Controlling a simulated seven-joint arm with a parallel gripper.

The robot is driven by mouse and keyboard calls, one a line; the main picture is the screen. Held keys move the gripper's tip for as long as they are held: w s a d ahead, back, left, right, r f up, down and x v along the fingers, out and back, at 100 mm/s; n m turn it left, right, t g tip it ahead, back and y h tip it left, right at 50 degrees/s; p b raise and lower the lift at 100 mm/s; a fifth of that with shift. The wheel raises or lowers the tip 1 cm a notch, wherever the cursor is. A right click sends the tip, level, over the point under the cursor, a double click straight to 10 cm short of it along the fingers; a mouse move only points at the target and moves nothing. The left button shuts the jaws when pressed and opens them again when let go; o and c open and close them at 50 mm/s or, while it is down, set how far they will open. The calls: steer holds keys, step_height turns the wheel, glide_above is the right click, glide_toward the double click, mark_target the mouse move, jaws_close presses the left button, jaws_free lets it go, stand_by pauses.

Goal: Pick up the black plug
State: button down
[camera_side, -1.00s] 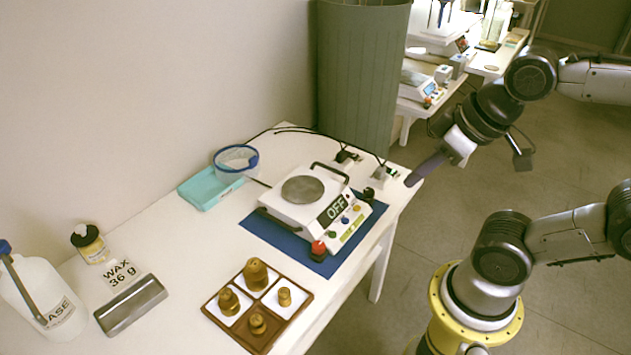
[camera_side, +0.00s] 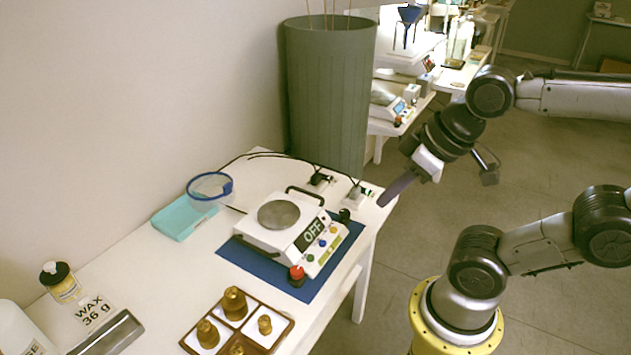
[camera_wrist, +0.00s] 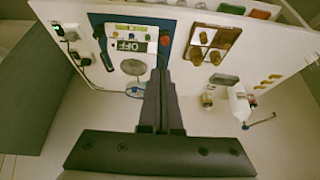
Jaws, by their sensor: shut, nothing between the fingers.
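A small black plug (camera_side: 345,215) lies at the back right corner of the white hotplate (camera_side: 285,226), which reads OFF. In the wrist view the black plug (camera_wrist: 99,31) shows small at the hotplate's left end. My gripper (camera_side: 382,203) is shut and empty. In the side view its dark fingertips appear just right of the plug, by the table's right edge, apart from it. In the wrist view my gripper (camera_wrist: 160,72) points toward the hotplate and covers part of the scene below it.
Two white sockets, a rear one (camera_side: 320,181) and a right one (camera_side: 358,196), sit behind the plug with black cables. A blue mat (camera_side: 255,262) lies under the hotplate. A brown tray (camera_side: 280,338) with brass weights is in front. A tall green bin (camera_side: 330,95) stands behind.

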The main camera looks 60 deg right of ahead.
steer(key=c, duration=1.5)
jaws_free()
steer(key=shift+c, duration=0.2)
steer(key=o, duration=0.9)
steer(key=shift+o, duration=0.2)
